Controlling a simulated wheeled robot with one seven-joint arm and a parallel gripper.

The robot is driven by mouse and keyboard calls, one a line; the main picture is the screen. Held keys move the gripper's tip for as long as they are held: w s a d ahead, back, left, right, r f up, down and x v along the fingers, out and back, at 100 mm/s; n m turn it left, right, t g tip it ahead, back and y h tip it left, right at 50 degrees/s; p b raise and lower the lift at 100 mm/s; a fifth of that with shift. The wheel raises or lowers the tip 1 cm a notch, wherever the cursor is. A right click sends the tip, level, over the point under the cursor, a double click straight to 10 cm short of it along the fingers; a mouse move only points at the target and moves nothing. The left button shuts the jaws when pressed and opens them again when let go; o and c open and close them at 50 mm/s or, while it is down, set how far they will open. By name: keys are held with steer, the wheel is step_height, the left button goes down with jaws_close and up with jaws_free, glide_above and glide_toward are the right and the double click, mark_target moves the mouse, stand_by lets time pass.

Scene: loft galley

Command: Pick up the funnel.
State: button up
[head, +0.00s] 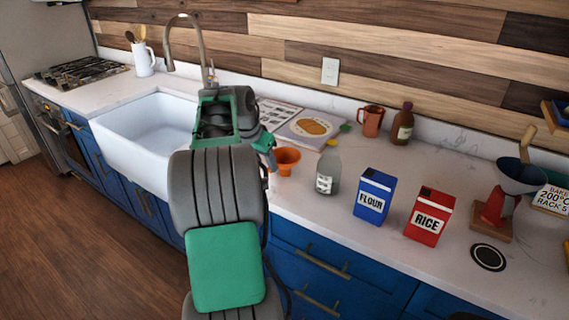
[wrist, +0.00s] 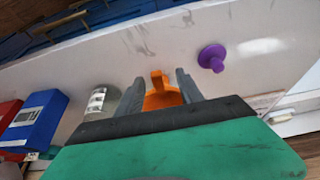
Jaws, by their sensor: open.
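The orange funnel (head: 286,160) stands on the white counter in the head view, just right of my arm and left of a grey glass bottle. In the wrist view the funnel (wrist: 162,94) shows between the two grey fingers of my gripper (wrist: 160,88), partly hidden by the gripper body. The fingers are apart, one on each side of the funnel in the picture. I cannot tell whether they touch it. In the head view my gripper (head: 266,145) is mostly hidden behind my arm, close to the funnel.
A grey bottle (head: 328,171), blue flour box (head: 373,195) and red rice box (head: 428,216) stand right of the funnel. An open book (head: 306,128) lies behind. The white sink (head: 150,140) is left. A purple object (wrist: 212,57) lies near the gripper in the wrist view.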

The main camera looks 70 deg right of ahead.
mark_target(274, 184)
steer(key=x, duration=0.5)
steer(key=p+x, duration=0.1)
steer(key=x, duration=0.2)
steer(key=shift+s+d, duration=0.2)
steer(key=shift+s, duration=0.2)
steer(key=shift+c, duration=0.5)
jaws_close()
steer(key=shift+r, duration=0.1)
